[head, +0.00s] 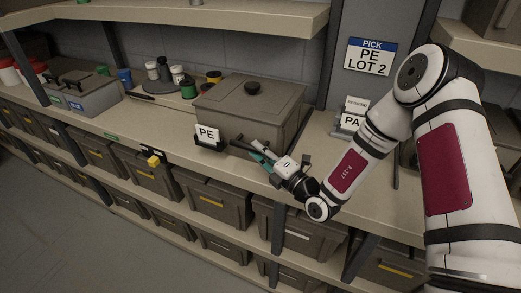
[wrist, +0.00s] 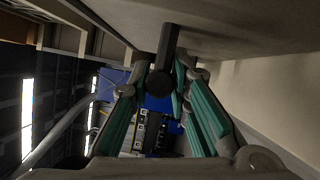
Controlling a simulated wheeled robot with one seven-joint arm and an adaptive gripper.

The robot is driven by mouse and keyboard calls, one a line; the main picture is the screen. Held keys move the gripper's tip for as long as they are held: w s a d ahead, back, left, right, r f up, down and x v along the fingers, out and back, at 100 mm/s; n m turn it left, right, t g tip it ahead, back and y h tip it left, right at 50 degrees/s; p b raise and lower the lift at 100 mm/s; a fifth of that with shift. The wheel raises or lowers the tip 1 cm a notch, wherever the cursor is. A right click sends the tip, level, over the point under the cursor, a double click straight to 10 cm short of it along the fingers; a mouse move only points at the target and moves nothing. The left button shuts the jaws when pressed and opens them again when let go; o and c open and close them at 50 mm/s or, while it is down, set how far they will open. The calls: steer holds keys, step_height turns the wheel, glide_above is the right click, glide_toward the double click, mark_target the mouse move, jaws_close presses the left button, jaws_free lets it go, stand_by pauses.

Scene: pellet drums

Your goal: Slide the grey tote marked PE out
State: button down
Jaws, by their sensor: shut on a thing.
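The grey tote (head: 238,105), a large lidded box with a dark knob on top, stands on the upper shelf. A white PE card (head: 207,134) in a dark holder is at its front left corner. My gripper (head: 252,152) is at the tote's front face, its teal fingers around a dark bar handle. In the wrist view the dark handle (wrist: 161,75) lies between the teal fingers of my gripper (wrist: 159,82), with a pale surface above. The fingers hide part of the handle.
A PICK PE LOT 2 sign (head: 370,56) hangs on the grey post. A PA card (head: 351,121) stands right of the tote. Left are a turntable with jars (head: 165,78) and a grey case (head: 85,97). Several bins (head: 210,200) fill the lower shelves.

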steer(key=s+a+p, duration=0.2)
steer(key=s+p, duration=0.1)
steer(key=s, duration=0.2)
steer(key=shift+s+p, duration=0.3)
steer(key=shift+p, duration=0.05)
steer(key=shift+s+a, duration=0.1)
steer(key=shift+s+a+p, duration=0.2)
steer(key=shift+s+p, duration=0.2)
steer(key=shift+s, duration=0.15)
steer(key=shift+s+a+p, duration=0.2)
steer(key=shift+s+p, duration=0.15)
steer(key=shift+s, duration=0.2)
steer(key=c, duration=1.4)
jaws_free()
steer(key=shift+w, duration=0.1)
steer(key=shift+s+a+p, duration=0.5)
steer(key=shift+s+p, duration=0.25)
steer(key=shift+s, duration=0.65)
steer(key=shift+s+a+p, duration=0.5)
steer(key=shift+s+p, duration=0.25)
steer(key=shift+s, duration=0.7)
steer(key=shift+s+a+p, duration=0.5)
steer(key=shift+s+p, duration=0.25)
steer(key=shift+s, duration=0.65)
